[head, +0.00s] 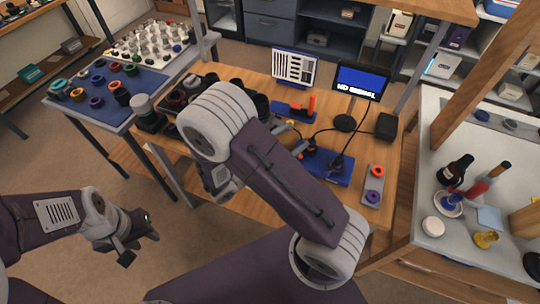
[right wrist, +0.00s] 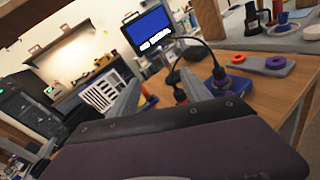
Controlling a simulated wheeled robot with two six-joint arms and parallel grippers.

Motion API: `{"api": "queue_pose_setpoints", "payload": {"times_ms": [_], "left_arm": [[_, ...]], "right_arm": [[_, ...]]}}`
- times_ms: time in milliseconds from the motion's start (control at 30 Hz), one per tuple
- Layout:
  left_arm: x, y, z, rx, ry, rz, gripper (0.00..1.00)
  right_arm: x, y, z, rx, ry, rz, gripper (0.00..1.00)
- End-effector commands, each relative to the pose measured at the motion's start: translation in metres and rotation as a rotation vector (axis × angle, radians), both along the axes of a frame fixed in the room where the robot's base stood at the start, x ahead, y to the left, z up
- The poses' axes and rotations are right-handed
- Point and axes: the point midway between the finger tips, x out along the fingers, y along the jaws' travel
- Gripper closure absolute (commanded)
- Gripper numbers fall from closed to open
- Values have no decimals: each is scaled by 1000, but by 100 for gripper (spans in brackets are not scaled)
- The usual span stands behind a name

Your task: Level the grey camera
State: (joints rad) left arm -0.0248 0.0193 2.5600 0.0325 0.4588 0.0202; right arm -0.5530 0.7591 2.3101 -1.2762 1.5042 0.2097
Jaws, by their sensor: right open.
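A blue base plate (head: 326,166) lies on the wooden bench, with a small dark cabled device (head: 338,161) on it. The device also shows in the right wrist view (right wrist: 219,76). I cannot tell whether this is the grey camera or how level it sits. The monitor (head: 360,82) behind it reads "NO SIGNAL".
A grey tray with an orange and a purple ring (head: 374,186) lies right of the blue base. A white slotted panel (head: 295,68) stands at the back. Dark lens parts (head: 190,88) crowd the bench's left. A white side table (head: 455,115) with bottles stands right.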

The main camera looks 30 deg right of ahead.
Motion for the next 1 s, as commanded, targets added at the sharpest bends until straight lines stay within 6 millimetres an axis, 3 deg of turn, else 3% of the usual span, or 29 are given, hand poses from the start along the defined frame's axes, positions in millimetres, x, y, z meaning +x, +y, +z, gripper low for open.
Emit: {"api": "queue_pose_setpoints", "payload": {"times_ms": [33,133,200,333,500,800,1000], "left_arm": [[0,0,-26,0,0,0,64],[0,0,-43,0,0,0,64],[0,0,-49,0,0,0,64],[0,0,-50,0,0,0,64],[0,0,-48,0,-1,0,64],[0,0,-46,0,0,0,64],[0,0,-45,0,0,0,64]], "right_arm": [[17,30,-41,-74,59,154,44],[24,73,-90,-155,156,344,44],[18,89,-109,-196,199,413,44],[16,101,-113,-210,208,457,44],[20,96,-110,-209,208,453,44],[57,49,-110,-207,208,447,44],[73,33,-111,-207,207,452,44]]}}
